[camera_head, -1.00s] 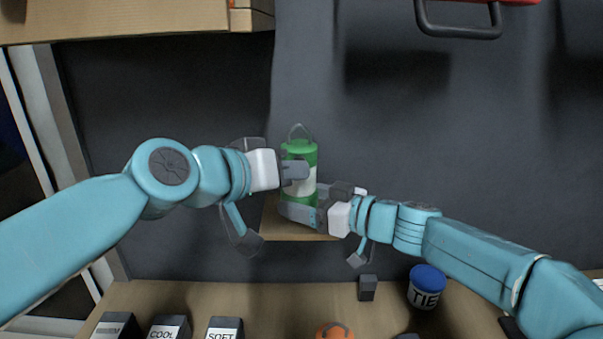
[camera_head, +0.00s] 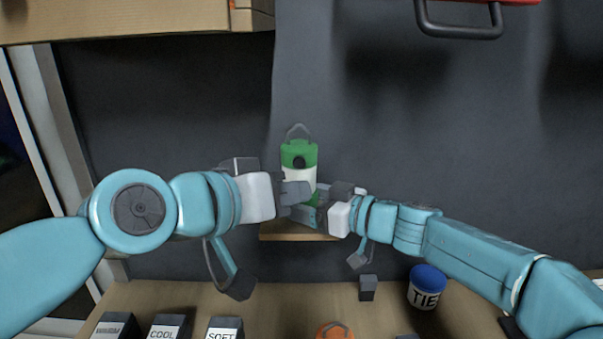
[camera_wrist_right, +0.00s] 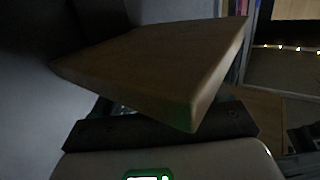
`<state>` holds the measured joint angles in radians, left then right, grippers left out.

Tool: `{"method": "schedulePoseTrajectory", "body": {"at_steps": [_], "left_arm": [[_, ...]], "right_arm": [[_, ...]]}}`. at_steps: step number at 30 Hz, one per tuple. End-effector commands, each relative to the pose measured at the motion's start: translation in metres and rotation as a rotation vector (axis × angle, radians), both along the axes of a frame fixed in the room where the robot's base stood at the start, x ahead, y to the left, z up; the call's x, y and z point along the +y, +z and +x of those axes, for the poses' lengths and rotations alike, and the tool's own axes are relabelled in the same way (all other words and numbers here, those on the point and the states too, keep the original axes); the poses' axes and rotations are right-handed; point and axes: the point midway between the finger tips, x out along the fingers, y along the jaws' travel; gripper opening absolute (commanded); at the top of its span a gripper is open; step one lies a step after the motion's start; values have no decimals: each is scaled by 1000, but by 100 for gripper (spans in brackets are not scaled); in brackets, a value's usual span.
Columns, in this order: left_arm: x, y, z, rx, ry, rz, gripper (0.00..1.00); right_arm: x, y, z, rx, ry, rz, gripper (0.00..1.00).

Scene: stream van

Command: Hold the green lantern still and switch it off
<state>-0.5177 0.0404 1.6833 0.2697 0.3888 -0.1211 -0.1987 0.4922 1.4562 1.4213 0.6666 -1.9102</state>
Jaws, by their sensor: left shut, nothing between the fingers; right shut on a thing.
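The green lantern (camera_head: 299,154) stands upright on a small wooden shelf (camera_head: 285,237) against the dark wall. It has a wire handle on top, a white band and a dark round button on its upper front. I cannot tell whether it is lit. My right gripper (camera_head: 315,207) is shut on the lantern's lower part from the right. My left gripper (camera_head: 303,192) is shut and empty, in front of the lantern's lower half and below the button. It hides part of the lantern and of the right fingers. The lantern is not clear in the right wrist view.
A wooden bench below holds dark blocks labelled COOL (camera_head: 166,329) and SOFT (camera_head: 225,329), a blue-lidded TIE tub (camera_head: 427,287), a small dark block (camera_head: 367,288) and an orange thing (camera_head: 334,331). A wooden cabinet (camera_head: 130,18) overhangs at upper left. The shelf fills the right wrist view's middle (camera_wrist_right: 165,65).

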Motion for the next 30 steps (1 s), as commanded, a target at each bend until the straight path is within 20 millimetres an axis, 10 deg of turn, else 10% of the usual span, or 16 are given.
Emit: {"method": "schedulePoseTrajectory", "body": {"at_steps": [10, 11, 13, 22, 30], "left_arm": [[0, 0, -1, 0, 0, 0, 0], [0, 0, -1, 0, 0, 0, 0], [0, 0, -1, 0, 0, 0, 0], [0, 0, -1, 0, 0, 0, 0], [0, 0, -1, 0, 0, 0, 0]], "right_arm": [[0, -1, 0, 1, 1, -1, 57], [0, -1, 0, 1, 1, -1, 84], [0, -1, 0, 1, 1, -1, 100], [-5, 1, -3, 0, -1, 0, 100], [-51, 6, -34, 0, -4, 0, 100]]}}
